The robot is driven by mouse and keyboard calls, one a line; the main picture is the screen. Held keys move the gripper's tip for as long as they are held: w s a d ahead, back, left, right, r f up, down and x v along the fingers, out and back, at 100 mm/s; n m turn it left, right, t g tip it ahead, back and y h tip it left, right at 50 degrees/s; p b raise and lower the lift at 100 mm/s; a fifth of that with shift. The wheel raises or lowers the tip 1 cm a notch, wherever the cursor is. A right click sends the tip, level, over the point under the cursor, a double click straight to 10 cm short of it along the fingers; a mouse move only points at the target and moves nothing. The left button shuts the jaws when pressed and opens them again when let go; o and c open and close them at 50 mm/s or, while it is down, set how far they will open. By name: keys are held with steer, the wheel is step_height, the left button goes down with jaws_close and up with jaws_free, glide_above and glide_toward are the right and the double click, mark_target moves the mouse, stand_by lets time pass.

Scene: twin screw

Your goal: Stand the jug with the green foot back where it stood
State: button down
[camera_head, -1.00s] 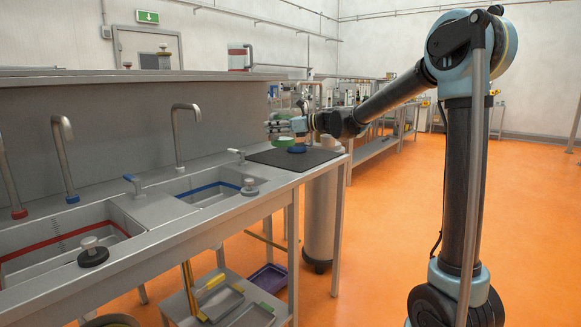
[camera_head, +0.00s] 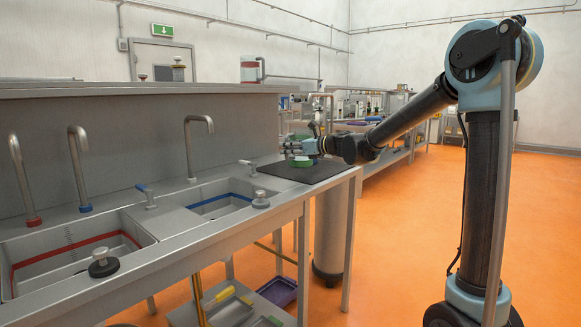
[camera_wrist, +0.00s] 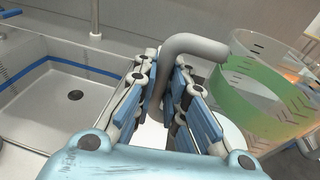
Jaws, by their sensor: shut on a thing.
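The jug with the green foot shows in the wrist view as a clear, marked vessel with a broad green band (camera_wrist: 265,105). In the head view only its small green part (camera_head: 303,162) stands out, low over the dark mat (camera_head: 325,176). My gripper (camera_wrist: 177,75) is shut on the jug's grey, bent handle (camera_wrist: 200,46); it also shows in the head view (camera_head: 296,148). The jug is to the right of the fingers in the wrist view. I cannot tell whether its foot touches the mat.
A sink basin with a blue band (camera_head: 222,203) lies left of the mat; one with a red band (camera_head: 75,251) is farther left. Taps (camera_head: 194,145) stand along the back panel (camera_head: 240,125). Bare mat shows toward the front.

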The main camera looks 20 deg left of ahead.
mark_target(287, 159)
steer(key=shift+f, duration=2.65)
steer(key=c, duration=1.6)
jaws_free()
steer(key=shift+c, duration=0.2)
steer(key=v, duration=1.2)
steer(key=s+d+f+n+h, duration=0.5)
steer(key=s+d, duration=0.5)
steer(key=d, duration=0.4)
steer(key=s+d+f+n+g+h, duration=0.1)
steer(key=s+d+f+n+h, duration=0.4)
steer(key=s+d+f+n, duration=0.4)
steer(key=s+d+f+n+g+h, duration=0.1)
steer(key=s+d+f+n+h, duration=0.4)
steer(key=s+d+f, duration=0.6)
steer(key=d+n, duration=0.2)
steer(key=d, duration=0.6)
steer(key=shift+s+d+h, duration=0.25)
steer(key=shift+d+h, duration=0.05)
steer(key=shift+d, duration=0.05)
